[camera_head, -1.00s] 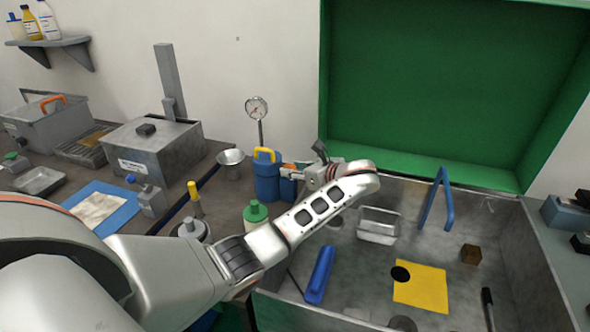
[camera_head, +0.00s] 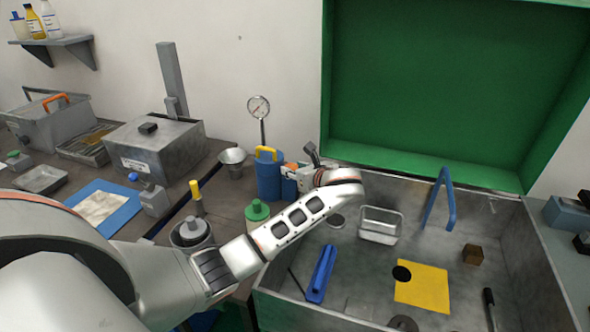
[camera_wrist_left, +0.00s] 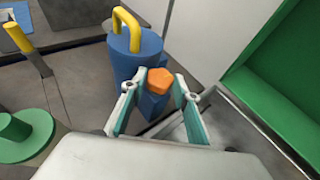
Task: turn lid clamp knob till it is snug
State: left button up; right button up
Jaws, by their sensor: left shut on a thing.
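The knob is an orange, faceted cap (camera_wrist_left: 160,79) on a blue block (camera_wrist_left: 151,105), beside a blue cylinder (camera_wrist_left: 134,57) with a yellow handle (camera_wrist_left: 127,22). In the head view the blue cylinder (camera_head: 268,180) stands at the back edge of the bench, left of the green-lidded bin. My left gripper (camera_wrist_left: 157,86) has a finger on each side of the orange knob and is shut on it. In the head view my left gripper (camera_head: 289,173) partly hides the knob and block. I cannot see how tight the knob is. My right gripper is not in view.
A round gauge (camera_head: 259,107) on a stem stands behind the cylinder. A green-topped bottle (camera_head: 257,213) and a yellow-handled tool (camera_head: 195,195) stand nearby. The open metal bin (camera_head: 375,290) at right holds a small tray (camera_head: 380,225) and a blue handle (camera_head: 321,273).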

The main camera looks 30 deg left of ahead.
pick_arm(q)
jog(key=o, duration=1.1)
jog(key=v, duration=1.2)
